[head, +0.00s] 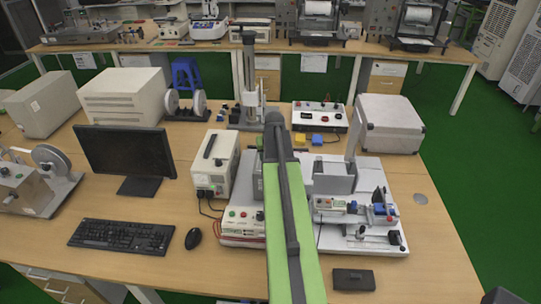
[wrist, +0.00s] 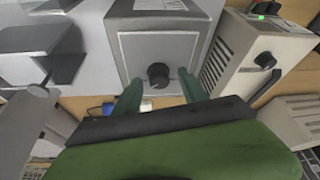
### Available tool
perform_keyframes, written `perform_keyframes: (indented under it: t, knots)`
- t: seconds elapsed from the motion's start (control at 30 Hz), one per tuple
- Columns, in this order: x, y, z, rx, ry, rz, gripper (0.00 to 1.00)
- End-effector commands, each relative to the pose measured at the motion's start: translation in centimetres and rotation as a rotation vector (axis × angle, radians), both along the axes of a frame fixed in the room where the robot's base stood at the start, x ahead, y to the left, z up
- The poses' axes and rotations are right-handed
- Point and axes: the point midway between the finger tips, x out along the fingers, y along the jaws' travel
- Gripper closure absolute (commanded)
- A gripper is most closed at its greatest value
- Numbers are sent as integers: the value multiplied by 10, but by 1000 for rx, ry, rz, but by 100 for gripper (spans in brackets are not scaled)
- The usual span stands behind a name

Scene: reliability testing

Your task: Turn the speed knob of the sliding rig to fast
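The black round speed knob (wrist: 158,75) is on the pale front panel of a grey box (wrist: 125,55) in the wrist view. My gripper (wrist: 160,82) is open, with one green finger on each side of the knob and gaps between fingers and knob. I cannot tell how far the fingertips are from the panel. No speed marks or pointer on the knob are legible. In the head view the sliding rig (head: 385,232) stands on a white base, right of my arm. My arm hides the knob and my gripper there.
A power supply box (head: 215,163) stands left of my arm, and also shows at right in the wrist view (wrist: 258,55). A monitor (head: 125,155), keyboard (head: 123,235) and mouse (head: 193,238) are further left. A small black box (head: 353,279) lies at the front edge.

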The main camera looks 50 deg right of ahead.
Motion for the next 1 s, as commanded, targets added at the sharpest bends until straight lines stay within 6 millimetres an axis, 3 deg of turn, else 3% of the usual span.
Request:
perform_keyframes:
  t: [0.3, 0.47, 1.0]
  knots:
    - [0, 0, 2, -2, -1, 1, 49]
    - [-4, 3, 16, -2, -2, 1, 49]
    - [-40, 31, 133, -1, -2, 0, 49]
